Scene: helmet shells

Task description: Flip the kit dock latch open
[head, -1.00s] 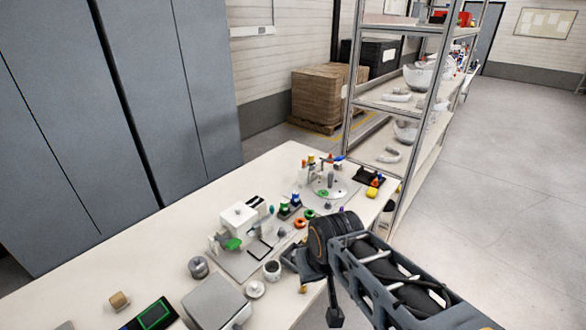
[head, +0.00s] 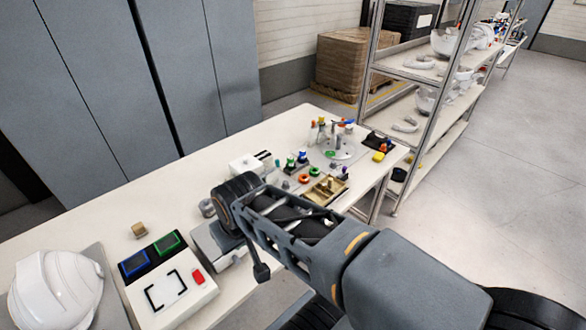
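A white plate (head: 165,300) with black corner brackets and a red block (head: 198,276) lies at the front of the bench. I cannot tell for sure whether this is the kit dock and the red block its latch. A white box (head: 245,164) stands farther back, and my arm covers the area in front of it. The end of my arm is over the bench, right of and beyond the bracketed plate. My gripper's fingers do not show; my own wrist and arm hide that spot.
A white helmet shell (head: 57,289) sits at the left, near blue (head: 136,263) and green (head: 166,244) pads. A brass tray (head: 324,190) and small coloured parts crowd the far end. The bench's back left is clear.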

